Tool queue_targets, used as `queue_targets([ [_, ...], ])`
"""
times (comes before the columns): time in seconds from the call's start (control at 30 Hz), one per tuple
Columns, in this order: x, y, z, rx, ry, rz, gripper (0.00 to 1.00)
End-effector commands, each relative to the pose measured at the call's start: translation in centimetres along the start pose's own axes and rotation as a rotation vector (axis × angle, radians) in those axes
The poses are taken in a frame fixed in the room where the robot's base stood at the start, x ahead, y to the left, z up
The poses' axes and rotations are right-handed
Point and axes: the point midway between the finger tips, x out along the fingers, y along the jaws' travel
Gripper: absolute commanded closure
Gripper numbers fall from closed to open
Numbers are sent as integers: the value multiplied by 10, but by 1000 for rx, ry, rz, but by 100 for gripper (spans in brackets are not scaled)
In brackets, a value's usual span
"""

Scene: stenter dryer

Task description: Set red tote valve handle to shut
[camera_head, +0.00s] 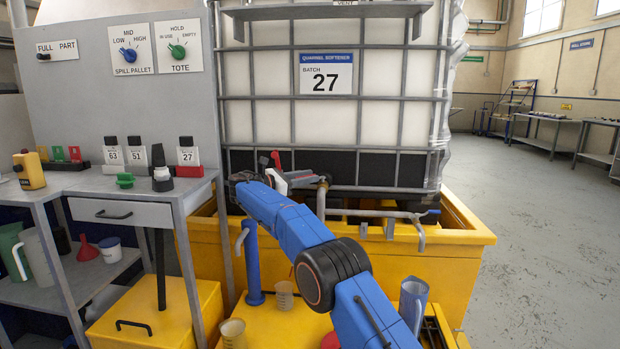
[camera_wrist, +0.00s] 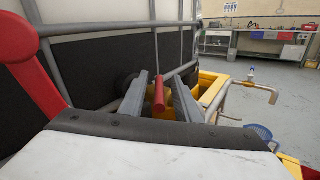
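The tote (camera_head: 250,120) is a white caged container with a label reading 27. Its outlet pipe and valve (camera_head: 322,195) are low on its front. In the wrist view a red bar (camera_wrist: 158,97), apparently the valve handle, stands between the two grey fingers of my gripper (camera_wrist: 157,76). The fingers are apart, with gaps visible beside the bar; contact is not clear. In the head view my gripper (camera_head: 312,180) is at the valve, and the handle is hard to make out there. A curved red piece (camera_wrist: 28,75) is close at the wrist view's left; I cannot tell what it belongs to.
The tote stands over a yellow spill pallet (camera_head: 465,235). A side pipe (camera_head: 385,213) runs right of the valve. A blue post (camera_head: 253,265) and beakers stand below my arm. A panel with tote and pallet knobs (camera_head: 178,50) is at left. Floor at right is clear.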

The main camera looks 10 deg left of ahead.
Motion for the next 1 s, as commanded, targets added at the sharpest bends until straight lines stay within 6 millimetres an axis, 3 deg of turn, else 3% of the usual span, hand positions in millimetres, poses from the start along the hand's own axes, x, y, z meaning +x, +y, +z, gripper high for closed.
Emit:
queue_targets([
  [0.4, -58, 0, 0, 0, 0, 0, 70],
  [0.73, -65, -1, 1, 0, 0, -1, 70],
  [0.87, -65, 0, 4, 9, 10, 4, 100],
  [1.0, -71, 1, 23, 62, 66, 35, 100],
])
